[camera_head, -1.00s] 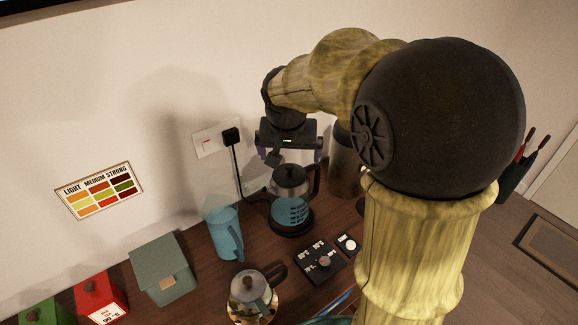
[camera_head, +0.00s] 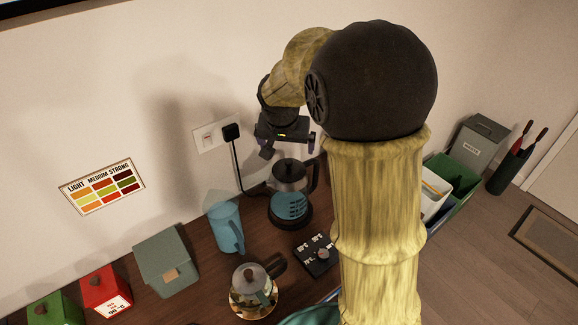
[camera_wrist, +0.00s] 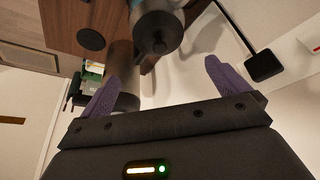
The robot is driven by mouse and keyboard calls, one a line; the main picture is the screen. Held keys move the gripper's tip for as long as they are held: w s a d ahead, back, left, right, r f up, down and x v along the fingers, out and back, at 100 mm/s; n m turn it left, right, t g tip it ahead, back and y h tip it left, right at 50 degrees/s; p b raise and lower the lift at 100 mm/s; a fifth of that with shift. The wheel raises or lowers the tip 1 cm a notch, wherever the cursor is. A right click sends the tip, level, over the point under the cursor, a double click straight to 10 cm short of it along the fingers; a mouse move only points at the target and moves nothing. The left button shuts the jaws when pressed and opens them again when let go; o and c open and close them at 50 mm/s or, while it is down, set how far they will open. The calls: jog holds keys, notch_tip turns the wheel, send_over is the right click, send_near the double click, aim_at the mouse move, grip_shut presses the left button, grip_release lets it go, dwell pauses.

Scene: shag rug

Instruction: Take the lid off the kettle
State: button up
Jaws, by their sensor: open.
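The kettle (camera_head: 291,205) is clear with blue liquid in it. It stands upright on a round black base against the wall side of the counter, with a dark handle on its right. Its grey lid (camera_head: 289,172) with a small dark knob is on top. In the wrist view the lid (camera_wrist: 157,28) shows at the top centre, beyond the fingertips. My gripper (camera_head: 287,145) is just above and behind the kettle, near the wall. Its purple fingers (camera_wrist: 164,75) are spread wide, with nothing held between them. I see no contact with the lid.
A black plug (camera_head: 231,132) and cord are on the wall close by. A blue pitcher (camera_head: 226,228), a teapot (camera_head: 252,290) and a black control panel (camera_head: 316,255) stand near the kettle. Bins (camera_head: 470,140) stand at the right.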

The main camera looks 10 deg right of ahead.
aim_at(289, 161)
jog(key=shift+p+x, duration=0.5)
jog(key=shift+x, duration=2.2)
jog(key=shift+w+f, duration=0.1)
jog(key=shift+p+x, duration=1.2)
jog(key=shift+x, duration=1.35)
jog(key=c, duration=0.8)
jog(key=shift+o, duration=0.2)
notch_tip(289, 161, up, 10)
jog(key=shift+r+b, duration=0.1)
jog(key=shift+b, duration=1.05)
